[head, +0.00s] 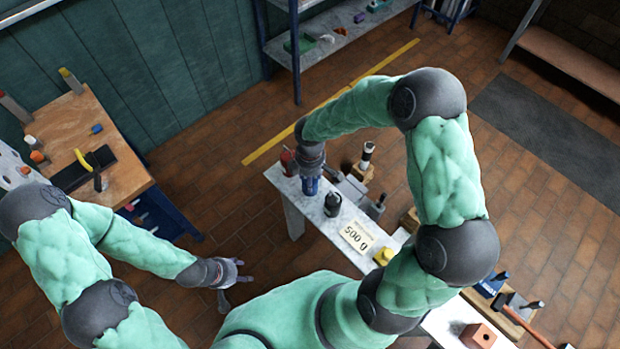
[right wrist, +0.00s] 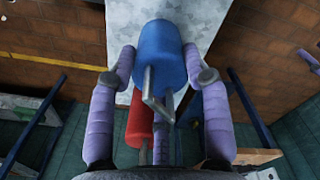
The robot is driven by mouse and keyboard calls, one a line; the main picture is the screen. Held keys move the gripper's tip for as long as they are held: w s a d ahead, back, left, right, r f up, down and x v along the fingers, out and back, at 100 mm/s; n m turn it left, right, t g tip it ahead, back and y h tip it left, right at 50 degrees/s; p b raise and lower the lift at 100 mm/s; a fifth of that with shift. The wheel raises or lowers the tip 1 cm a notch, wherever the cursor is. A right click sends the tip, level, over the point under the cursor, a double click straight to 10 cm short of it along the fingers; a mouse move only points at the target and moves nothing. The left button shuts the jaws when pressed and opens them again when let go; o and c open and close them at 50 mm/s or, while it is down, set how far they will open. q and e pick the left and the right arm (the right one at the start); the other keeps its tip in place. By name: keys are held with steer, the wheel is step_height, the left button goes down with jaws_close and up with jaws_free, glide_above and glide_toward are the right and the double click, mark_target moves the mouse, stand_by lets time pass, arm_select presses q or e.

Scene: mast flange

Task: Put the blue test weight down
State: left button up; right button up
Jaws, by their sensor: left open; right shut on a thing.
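The blue test weight (right wrist: 162,55) fills the middle of the right wrist view, with its grey handle toward the camera. My right gripper (right wrist: 158,80) has one finger on each side and is shut on it. In the head view the blue weight (head: 310,187) shows below my right gripper, over the far end of the pale narrow bench (head: 296,228). I cannot tell whether its base touches the bench. A red weight (head: 288,162) is close beside it; it also shows in the right wrist view (right wrist: 138,125). My left gripper (head: 240,275) is open and empty, away from the bench.
A black weight (head: 332,205) stands near the blue one, with a label card (head: 357,238) and a yellow weight (head: 384,255) nearer. Grey fixtures (head: 352,190) line the bench's right side. A wooden workbench (head: 118,175) is at left, a shelf (head: 320,45) behind.

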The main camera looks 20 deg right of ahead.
steer(key=shift+f, duration=0.1)
steer(key=o, duration=1.3)
steer(key=shift+o, duration=0.2)
